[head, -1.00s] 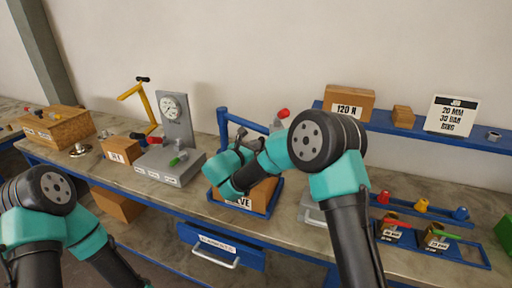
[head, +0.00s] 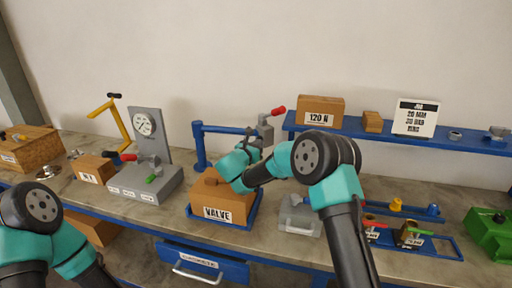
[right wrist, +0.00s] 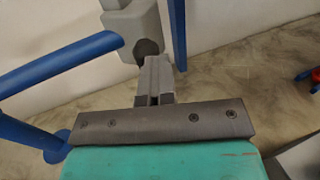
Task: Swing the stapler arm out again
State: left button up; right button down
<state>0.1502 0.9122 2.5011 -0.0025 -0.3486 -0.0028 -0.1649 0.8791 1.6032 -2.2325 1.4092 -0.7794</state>
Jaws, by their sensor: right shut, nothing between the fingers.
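The stapler arm is a blue bar (head: 228,129) on a blue post (head: 199,148), with a grey head (head: 265,130) and a red handle (head: 278,111) at its right end. It reaches right, behind the carton marked VALVE (head: 206,190). My right gripper (head: 257,147) is shut and empty, close to the grey head. In the right wrist view its fingers (right wrist: 155,75) are together, with the grey head (right wrist: 130,20) just beyond and the blue bar (right wrist: 65,62) to the left. Contact with the head cannot be told. Only my left arm's links show; its gripper is out of frame.
The carton sits in a blue tray (head: 229,228) on the bench. The blue shelf (head: 430,143) with a 120 N box (head: 320,110) is right of the head. A gauge stand (head: 145,135) stands left; a grey lidded block (head: 299,217) lies right of the carton.

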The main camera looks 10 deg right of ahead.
jog(key=shift+w+d+r, duration=0.15)
jog(key=shift+d, duration=0.3)
jog(key=s+a, duration=0.6)
jog(key=s, duration=0.7)
jog(key=shift+a, duration=0.15)
jog(key=shift+s+f, duration=0.1)
jog(key=shift+f, duration=0.1)
